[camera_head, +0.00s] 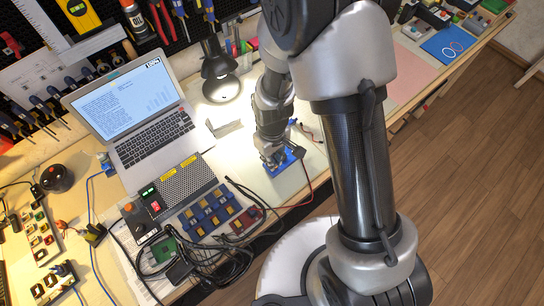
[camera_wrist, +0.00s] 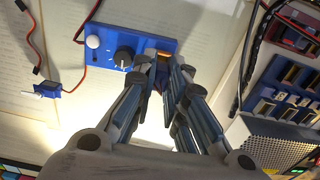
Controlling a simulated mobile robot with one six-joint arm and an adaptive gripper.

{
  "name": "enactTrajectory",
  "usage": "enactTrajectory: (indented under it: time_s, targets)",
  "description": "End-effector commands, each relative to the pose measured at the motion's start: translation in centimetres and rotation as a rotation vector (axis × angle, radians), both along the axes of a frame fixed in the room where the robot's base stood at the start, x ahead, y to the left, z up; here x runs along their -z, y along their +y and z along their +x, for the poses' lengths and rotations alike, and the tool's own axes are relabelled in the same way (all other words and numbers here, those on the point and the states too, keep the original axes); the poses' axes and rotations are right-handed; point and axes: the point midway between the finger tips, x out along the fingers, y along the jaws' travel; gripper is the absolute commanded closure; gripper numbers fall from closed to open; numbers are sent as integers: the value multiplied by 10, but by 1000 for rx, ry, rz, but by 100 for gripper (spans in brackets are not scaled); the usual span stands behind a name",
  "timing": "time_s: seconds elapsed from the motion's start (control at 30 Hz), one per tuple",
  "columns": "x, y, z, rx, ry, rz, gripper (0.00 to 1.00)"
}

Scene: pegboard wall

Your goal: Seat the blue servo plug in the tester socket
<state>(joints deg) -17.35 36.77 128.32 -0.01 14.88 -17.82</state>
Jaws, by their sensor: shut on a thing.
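The blue tester (camera_wrist: 104,48) lies on the bench under my fingers. It has a white button and a black knob. In the head view the tester (camera_head: 286,164) shows as a blue patch beside my gripper (camera_head: 271,160). In the wrist view my gripper (camera_wrist: 163,70) is at the tester's right end, over the socket area. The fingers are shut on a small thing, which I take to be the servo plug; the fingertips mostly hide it. The socket is largely hidden, so I cannot tell whether the plug is in it. A blue servo (camera_wrist: 46,90) with a white horn lies left of the tester.
A loose dark lead (camera_wrist: 38,69) lies near the servo. A perforated power supply (camera_head: 187,181), a tray of blue modules (camera_head: 208,212) and tangled black cables (camera_head: 215,258) lie left of the arm. A laptop (camera_head: 150,130) and a lamp (camera_head: 221,80) stand behind.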

Motion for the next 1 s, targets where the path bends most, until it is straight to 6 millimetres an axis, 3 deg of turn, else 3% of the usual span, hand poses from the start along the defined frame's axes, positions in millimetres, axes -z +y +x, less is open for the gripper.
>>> enactTrajectory:
  time_s: [0.8,0.83,1.0]
  targets:
    - [18,0,0,0,0,0,98]
    - [17,0,0,0,0,0,86]
    - [17,0,0,0,0,0,74]
